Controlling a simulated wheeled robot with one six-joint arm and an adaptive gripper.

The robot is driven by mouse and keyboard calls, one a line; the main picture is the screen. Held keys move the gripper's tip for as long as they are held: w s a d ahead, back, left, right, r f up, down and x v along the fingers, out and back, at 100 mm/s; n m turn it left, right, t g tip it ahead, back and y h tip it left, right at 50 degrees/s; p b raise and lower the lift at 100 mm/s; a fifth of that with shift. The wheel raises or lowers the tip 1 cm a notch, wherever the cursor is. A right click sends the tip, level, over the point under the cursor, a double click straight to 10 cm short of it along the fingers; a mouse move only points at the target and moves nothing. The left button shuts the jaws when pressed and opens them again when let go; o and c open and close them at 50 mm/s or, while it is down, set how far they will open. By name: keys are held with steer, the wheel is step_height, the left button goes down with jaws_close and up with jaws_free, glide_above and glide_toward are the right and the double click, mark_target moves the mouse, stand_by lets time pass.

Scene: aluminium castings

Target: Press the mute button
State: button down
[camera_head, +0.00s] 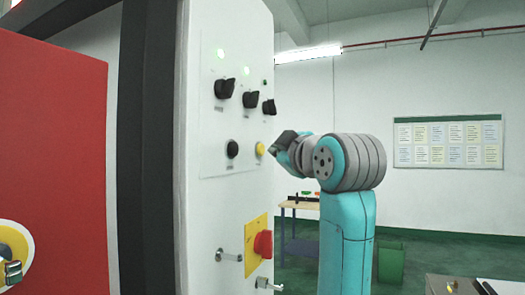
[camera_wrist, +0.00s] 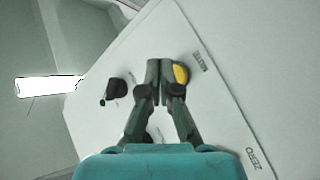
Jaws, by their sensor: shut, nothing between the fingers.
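The mute button is a round yellow button (camera_head: 260,149) on the white control panel, right of a black button (camera_head: 232,149). In the wrist view the yellow button (camera_wrist: 181,74) shows beside my fingertips, with a label reading MUTE next to it. My gripper (camera_head: 275,151) is shut and empty, just right of the yellow button in the head view. In the wrist view its fingertips (camera_wrist: 158,72) lie together and partly cover the button's left side. I cannot tell whether they touch it.
Black rotary knobs (camera_head: 224,88) and green lamps sit above the buttons; a knob (camera_wrist: 116,88) also shows in the wrist view. Below are a red switch on a yellow plate (camera_head: 262,243) and metal handles (camera_head: 229,256). A workbench (camera_head: 300,206) stands behind my arm.

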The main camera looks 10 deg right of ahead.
steer(key=s+d, duration=0.1)
steer(key=d, duration=0.1)
steer(key=s+d, duration=0.2)
stand_by(0.6)
stand_by(0.7)
